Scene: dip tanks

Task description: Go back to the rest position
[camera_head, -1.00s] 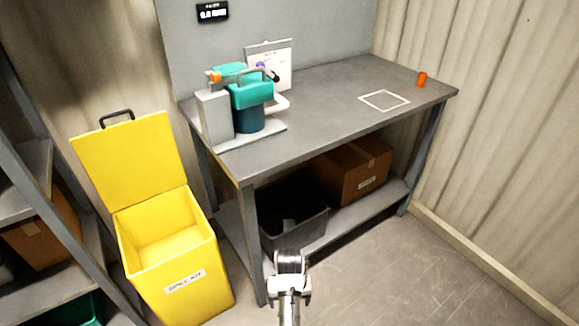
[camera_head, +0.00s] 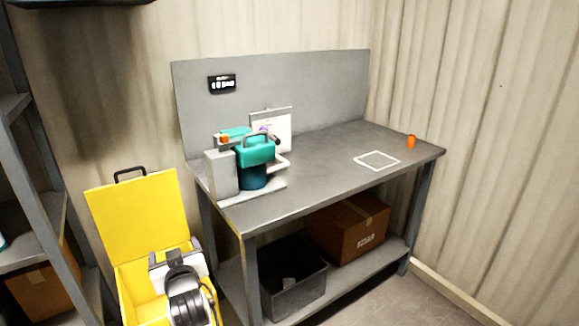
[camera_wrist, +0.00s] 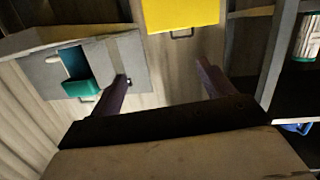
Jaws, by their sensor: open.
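My gripper shows in the wrist view (camera_wrist: 165,78) with its two dark fingers wide apart and nothing between them. In the head view my arm's white and dark end part stands in front of the yellow bin (camera_head: 137,222) and hides much of its opening and front. The fingertips cannot be made out there. The teal device (camera_head: 255,165) stands on its grey stand at the left end of the grey workbench (camera_head: 320,165), apart from my arm.
An orange cylinder (camera_head: 411,141) and a white square outline (camera_head: 377,160) are on the bench's right side. A dark tub (camera_head: 292,290) and a cardboard box (camera_head: 345,232) sit on its lower shelf. A shelf rack (camera_head: 40,235) stands at left.

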